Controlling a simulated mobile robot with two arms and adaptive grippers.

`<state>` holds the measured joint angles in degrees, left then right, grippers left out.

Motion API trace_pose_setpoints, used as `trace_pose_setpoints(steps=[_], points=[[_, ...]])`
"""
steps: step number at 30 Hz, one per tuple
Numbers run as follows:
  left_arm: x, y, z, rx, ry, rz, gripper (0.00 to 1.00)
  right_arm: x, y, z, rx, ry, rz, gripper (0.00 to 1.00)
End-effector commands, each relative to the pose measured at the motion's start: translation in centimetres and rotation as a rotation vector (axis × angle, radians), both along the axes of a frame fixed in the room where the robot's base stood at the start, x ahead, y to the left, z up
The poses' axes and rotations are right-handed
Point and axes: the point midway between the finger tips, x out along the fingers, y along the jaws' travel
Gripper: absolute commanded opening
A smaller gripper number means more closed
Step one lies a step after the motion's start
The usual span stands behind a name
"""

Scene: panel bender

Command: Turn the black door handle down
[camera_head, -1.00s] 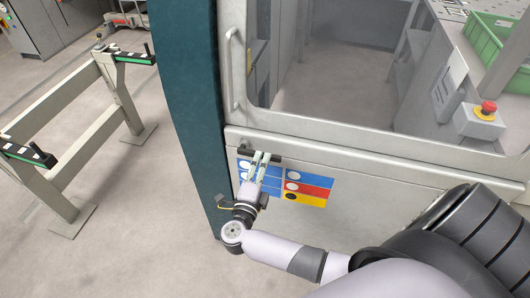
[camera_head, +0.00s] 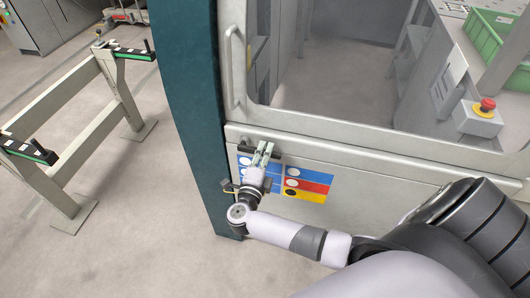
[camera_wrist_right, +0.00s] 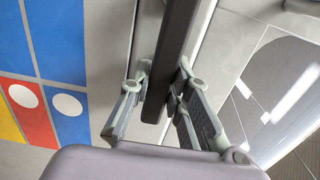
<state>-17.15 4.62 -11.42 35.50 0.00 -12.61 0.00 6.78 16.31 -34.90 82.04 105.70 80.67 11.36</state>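The black door handle (camera_head: 246,149) is a short bar, lying about level on the grey door just below its ledge. My right gripper (camera_head: 265,148) reaches up to it from below, its fingers overlapping the handle's right part. In the right wrist view the dark handle bar (camera_wrist_right: 172,70) runs between the two fingers (camera_wrist_right: 164,78), one on each side and very close to it. I cannot tell whether the pads press on it. The fingers hide part of the handle in the head view. My left gripper is not in view.
The grey door (camera_head: 380,185) has a window and a tall grab handle (camera_head: 231,70). A blue, red and yellow label (camera_head: 307,184) sits beside the gripper. A dark green post (camera_head: 185,90) stands left of the door. A beige rail stand (camera_head: 95,125) is farther left, with open floor between.

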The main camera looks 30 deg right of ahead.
Motion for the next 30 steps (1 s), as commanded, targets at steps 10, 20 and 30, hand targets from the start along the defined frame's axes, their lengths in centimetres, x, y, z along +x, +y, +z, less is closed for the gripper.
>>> trace_pose_setpoints(steps=[10,20,30], points=[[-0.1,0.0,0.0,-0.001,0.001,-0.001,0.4,0.0,0.0,0.0,0.0,0.001,0.0,0.0],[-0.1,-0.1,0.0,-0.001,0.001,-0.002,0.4,0.0,0.0,-0.1,0.0,0.001,0.0,0.0],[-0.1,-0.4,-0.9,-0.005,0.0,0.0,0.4,-0.1,-1.1,-0.7,0.028,-0.03,-0.002,0.0]])
